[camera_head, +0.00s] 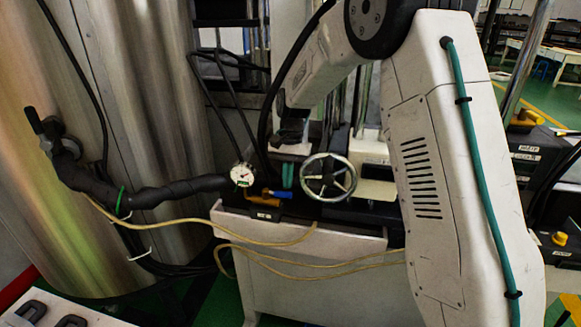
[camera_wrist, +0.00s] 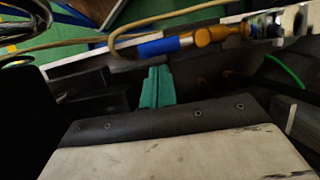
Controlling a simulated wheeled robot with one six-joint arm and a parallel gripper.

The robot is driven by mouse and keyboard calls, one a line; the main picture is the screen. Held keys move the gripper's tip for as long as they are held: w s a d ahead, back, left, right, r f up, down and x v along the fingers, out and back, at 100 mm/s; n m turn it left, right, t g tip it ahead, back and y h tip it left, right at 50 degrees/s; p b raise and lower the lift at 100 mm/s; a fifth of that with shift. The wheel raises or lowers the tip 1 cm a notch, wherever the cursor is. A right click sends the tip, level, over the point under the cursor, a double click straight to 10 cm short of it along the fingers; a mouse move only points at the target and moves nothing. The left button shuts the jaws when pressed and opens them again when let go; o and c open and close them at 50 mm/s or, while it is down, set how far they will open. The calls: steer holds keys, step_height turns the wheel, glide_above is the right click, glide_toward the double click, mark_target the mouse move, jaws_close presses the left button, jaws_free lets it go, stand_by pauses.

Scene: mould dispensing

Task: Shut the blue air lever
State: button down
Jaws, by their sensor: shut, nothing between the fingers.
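The blue air lever (camera_head: 282,195) sits low on the machine, extending to the right from a brass valve (camera_head: 262,193) in the head view. In the wrist view the blue lever (camera_wrist: 165,46) lies near the top, in line with the brass fitting (camera_wrist: 212,35). My gripper (camera_head: 288,178) hangs just above the lever in the head view. Its teal fingers (camera_wrist: 157,88) are together and empty in the wrist view, pointing toward the lever with a small gap in the picture. I cannot tell whether they touch it.
A round gauge (camera_head: 243,174) stands left of the valve. A metal handwheel (camera_head: 329,177) is close on the right of my gripper. A yellow hose (camera_head: 180,222) runs in front of the machine, and a large steel tank (camera_head: 150,80) stands at left.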

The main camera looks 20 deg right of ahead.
steer(key=shift+s+a, duration=0.15)
steer(key=shift+s, duration=0.1)
steer(key=shift+s, duration=0.15)
stand_by(0.3)
